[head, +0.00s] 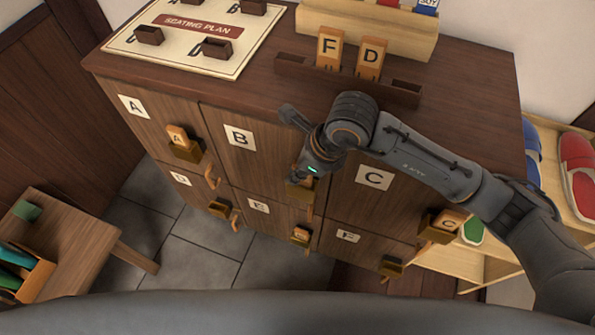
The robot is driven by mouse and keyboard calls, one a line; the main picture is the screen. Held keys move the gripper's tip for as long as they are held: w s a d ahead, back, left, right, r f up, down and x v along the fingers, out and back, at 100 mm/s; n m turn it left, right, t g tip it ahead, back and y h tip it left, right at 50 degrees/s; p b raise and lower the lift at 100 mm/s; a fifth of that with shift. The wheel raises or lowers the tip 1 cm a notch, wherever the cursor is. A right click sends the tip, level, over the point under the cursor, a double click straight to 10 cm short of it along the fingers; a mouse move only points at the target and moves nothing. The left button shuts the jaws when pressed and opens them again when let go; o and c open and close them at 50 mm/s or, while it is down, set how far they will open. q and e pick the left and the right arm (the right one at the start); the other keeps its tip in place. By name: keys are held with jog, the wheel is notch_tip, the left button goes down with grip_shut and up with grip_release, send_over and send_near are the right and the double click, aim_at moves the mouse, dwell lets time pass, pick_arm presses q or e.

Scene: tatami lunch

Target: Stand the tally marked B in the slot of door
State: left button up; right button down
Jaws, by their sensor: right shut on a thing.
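Door B (250,165) is the upper middle door of a wooden cabinet, with a white B label. Its brass slot (301,190) is partly hidden below my right gripper. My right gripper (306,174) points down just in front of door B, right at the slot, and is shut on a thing. What it holds is almost wholly covered by the gripper; no letter shows, and I cannot tell whether it sits in the slot. My left gripper is out of view.
Tally A (177,136) stands in door A's slot and tally C (448,219) in door C's slot. Tallies F (329,48) and D (371,58) stand in a dark rack (291,64) on the cabinet top. A seating plan board (172,49) lies left. Slippers (576,160) are right.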

jog(key=shift+s+d+f, duration=0.2)
jog(key=shift+f, duration=0.4)
jog(key=c, duration=1.3)
grip_release()
jog(key=shift+w+a+f, duration=0.1)
jog(key=shift+f, duration=0.05)
jog(key=shift+h, duration=0.3)
jog(key=o, duration=0.6)
jog(key=shift+o, duration=0.2)
jog(key=shift+w+r, duration=0.3)
jog(key=shift+r, duration=0.05)
jog(key=shift+c, duration=1.2)
jog(key=shift+r, duration=0.1)
